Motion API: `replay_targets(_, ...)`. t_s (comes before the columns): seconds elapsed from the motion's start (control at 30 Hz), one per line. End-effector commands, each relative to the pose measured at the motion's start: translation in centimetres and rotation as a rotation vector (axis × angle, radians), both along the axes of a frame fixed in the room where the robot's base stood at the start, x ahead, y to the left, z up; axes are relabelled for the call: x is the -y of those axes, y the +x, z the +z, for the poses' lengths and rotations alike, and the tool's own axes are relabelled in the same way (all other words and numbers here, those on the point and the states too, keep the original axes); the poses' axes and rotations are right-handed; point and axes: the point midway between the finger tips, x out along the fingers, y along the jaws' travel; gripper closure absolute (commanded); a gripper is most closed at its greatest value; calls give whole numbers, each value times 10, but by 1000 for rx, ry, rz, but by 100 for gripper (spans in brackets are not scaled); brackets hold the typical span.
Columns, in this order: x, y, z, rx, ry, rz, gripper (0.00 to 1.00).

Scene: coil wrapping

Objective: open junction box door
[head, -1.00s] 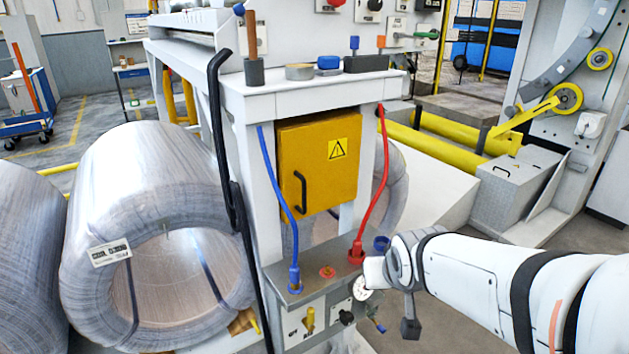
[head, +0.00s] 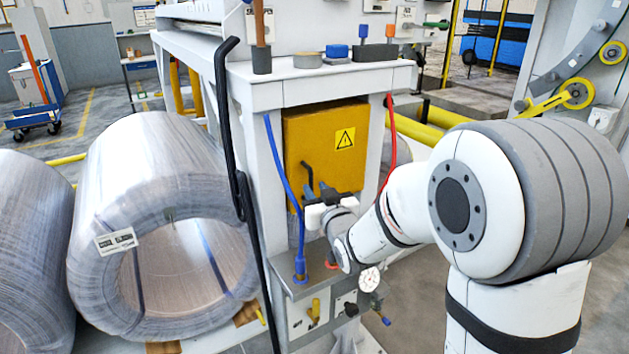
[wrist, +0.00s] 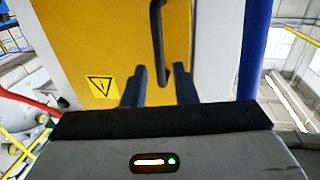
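The yellow junction box door (head: 325,125) with its warning label is on the white frame and looks shut. It also fills the upper middle of the wrist view (wrist: 100,40). Its black bar handle (head: 308,172) is partly hidden behind my gripper in the head view. My gripper (head: 318,193) is in front of the door's lower part. In the wrist view the two fingers (wrist: 160,85) stand apart, and the handle (wrist: 157,40) comes down between them. I cannot tell whether either finger touches it.
A blue cable (head: 285,185) runs just left of the door, close to my gripper. A red cable (head: 391,135) runs along the right side. A ledge with plugs and a yellow valve (head: 315,310) is below. Wire coils (head: 150,170) stand at left.

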Motion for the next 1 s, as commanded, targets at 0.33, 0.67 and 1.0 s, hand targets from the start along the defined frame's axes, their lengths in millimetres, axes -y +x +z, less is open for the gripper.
replay_targets(0.33,-16,39,1,-1,0,-2,74)
replay_targets(0.67,-16,42,0,-1,0,-3,76)
replay_targets(1.0,-16,42,0,-1,0,-4,100)
